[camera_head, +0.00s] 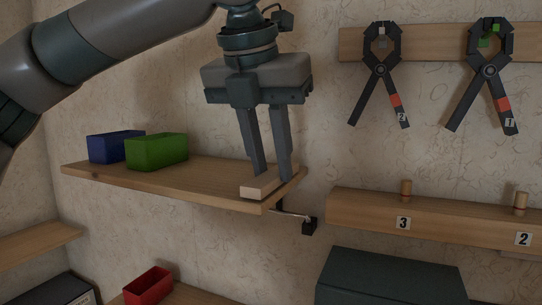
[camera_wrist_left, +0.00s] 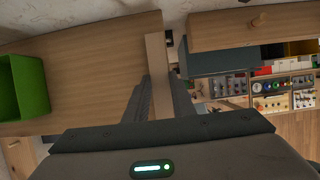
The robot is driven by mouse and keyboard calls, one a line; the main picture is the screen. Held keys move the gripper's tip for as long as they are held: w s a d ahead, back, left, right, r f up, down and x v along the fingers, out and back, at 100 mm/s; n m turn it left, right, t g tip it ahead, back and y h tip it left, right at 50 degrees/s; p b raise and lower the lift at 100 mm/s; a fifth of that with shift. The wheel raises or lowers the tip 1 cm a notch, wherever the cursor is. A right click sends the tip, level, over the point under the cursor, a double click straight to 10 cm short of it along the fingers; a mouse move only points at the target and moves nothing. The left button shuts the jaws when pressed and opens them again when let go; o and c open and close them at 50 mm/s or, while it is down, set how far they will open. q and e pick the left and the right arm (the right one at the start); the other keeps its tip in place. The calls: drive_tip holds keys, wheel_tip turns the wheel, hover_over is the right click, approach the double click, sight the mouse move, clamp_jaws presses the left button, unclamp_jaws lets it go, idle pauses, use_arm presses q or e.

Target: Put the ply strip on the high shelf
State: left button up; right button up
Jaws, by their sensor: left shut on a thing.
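The ply strip (camera_head: 260,187) is a short pale wooden piece at the right end of the high shelf (camera_head: 185,187). My left gripper (camera_head: 271,178) comes down from above with its fingers shut on the strip. The strip appears to lie on or just over the shelf top; I cannot tell whether it touches. In the left wrist view the strip (camera_wrist_left: 156,62) runs along the shelf's edge, between the fingers. My right gripper is not in view.
A blue bin (camera_head: 115,147) and a green bin (camera_head: 157,152) stand on the shelf's left part. Bare shelf lies between them and the strip. Clamps (camera_head: 380,75) hang at the upper right. A rail with numbered pegs (camera_head: 440,214) and a dark box (camera_head: 390,277) are lower right. A red bin (camera_head: 148,286) is below.

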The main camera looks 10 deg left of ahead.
use_arm(q)
drive_tip(key=o, duration=1)
drive_tip(key=shift+f, duration=0.15)
drive_tip(key=shift+s+r, duration=0.15)
drive_tip(key=shift+r, duration=0.5)
drive_tip(key=shift+b+v, duration=1)
drive_tip(key=shift+v, duration=4.5)
